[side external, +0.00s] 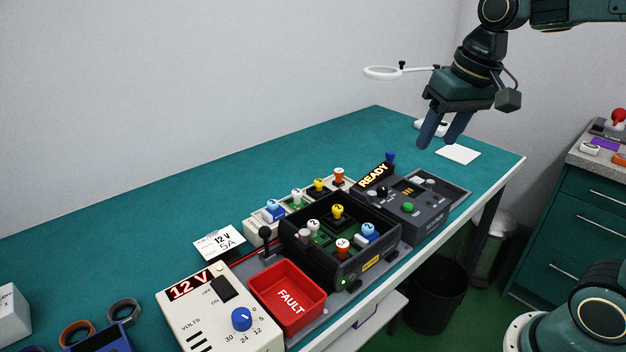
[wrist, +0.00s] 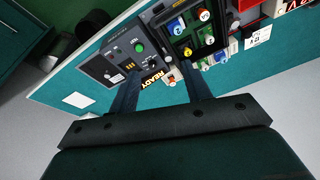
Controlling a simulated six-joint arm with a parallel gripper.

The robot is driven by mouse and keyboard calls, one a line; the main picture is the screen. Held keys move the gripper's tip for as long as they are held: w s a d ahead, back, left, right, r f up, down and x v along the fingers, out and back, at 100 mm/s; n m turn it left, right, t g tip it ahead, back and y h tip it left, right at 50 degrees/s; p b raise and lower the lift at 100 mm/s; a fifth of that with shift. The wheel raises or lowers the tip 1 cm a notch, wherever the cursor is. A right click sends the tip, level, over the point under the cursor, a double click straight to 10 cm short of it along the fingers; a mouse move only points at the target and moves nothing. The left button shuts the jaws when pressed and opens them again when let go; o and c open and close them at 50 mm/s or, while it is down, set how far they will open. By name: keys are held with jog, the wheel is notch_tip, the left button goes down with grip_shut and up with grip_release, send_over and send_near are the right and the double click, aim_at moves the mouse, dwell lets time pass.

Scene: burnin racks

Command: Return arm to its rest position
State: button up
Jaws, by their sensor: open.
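My gripper (side external: 439,145) hangs above the far right end of the green bench (side external: 130,220), with its two dark blue fingers apart and nothing between them. In the wrist view the fingers (wrist: 160,97) also stand apart, over the READY unit, with empty space between them. The fingertips are clear of the bench and the equipment.
A tester reading READY (side external: 405,207), a black tray (side external: 320,262) with several numbered pieces, a red FAULT bin (side external: 287,297) and a 12 V supply (side external: 215,315) line the bench. A ring magnifier (side external: 383,73) stands behind my gripper. A white sheet (side external: 458,154) lies nearby.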

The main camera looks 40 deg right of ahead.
jog(key=s+a+f+n+t, duration=0.1)
jog(key=s, duration=0.5)
jog(key=s+a+f+n+t, duration=0.1)
jog(key=s+a+f+n, duration=0.1)
jog(key=s, duration=0.5)
jog(key=shift+f, duration=0.25)
jog(key=shift+c, duration=0.2)
